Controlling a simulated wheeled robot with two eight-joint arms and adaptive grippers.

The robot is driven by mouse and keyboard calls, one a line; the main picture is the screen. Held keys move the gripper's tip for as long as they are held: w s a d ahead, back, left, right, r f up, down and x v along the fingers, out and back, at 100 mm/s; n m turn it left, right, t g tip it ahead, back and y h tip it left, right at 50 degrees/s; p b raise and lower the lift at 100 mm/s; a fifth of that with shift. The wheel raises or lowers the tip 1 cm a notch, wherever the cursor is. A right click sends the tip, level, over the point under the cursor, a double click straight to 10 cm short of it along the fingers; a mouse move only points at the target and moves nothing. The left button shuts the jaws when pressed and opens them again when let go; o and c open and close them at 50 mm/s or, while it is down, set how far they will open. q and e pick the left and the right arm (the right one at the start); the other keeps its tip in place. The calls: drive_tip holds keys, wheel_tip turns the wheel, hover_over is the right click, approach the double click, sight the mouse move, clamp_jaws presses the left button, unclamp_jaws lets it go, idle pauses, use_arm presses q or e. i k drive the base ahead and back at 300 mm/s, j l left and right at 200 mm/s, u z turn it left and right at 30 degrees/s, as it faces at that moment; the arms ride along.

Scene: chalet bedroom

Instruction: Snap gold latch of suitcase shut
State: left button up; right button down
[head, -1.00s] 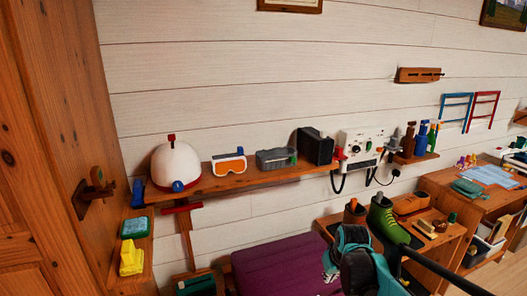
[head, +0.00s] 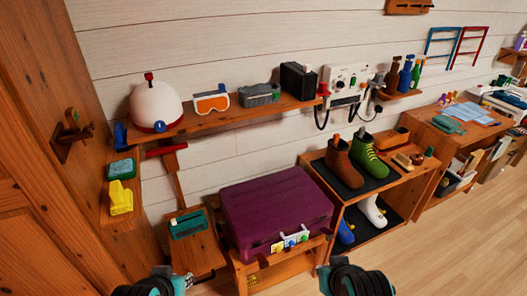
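The purple suitcase (head: 275,205) lies with its lid down on a low wooden stand. Small coloured latches (head: 290,243) sit in a row on its front edge. Yellow, green and blue show there, but they are too small for me to tell the gold latch's exact state. Black and teal parts of my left gripper (head: 160,284) show at the bottom edge, left of the stand. Similar parts of my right gripper (head: 350,280) show at the bottom, in front and right of the suitcase. Both are apart from the suitcase. Their fingers cannot be made out.
A wooden shoe rack (head: 338,205) with boots stands close to the suitcase's right. A low wooden bench (head: 200,252) with a green item stands at its left. A wall shelf (head: 225,117) with a helmet and goggles hangs above. The floor (head: 450,245) at right is clear.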

sight(264, 264)
drive_tip(key=j+z, duration=0.15)
drive_tip(key=j, duration=0.3)
drive_tip(key=k+j+z, duration=0.15)
drive_tip(key=j, duration=0.3)
drive_tip(key=j+z, duration=0.15)
drive_tip(key=j, duration=0.3)
drive_tip(key=k+j+z, duration=0.15)
drive_tip(key=j, duration=0.25)
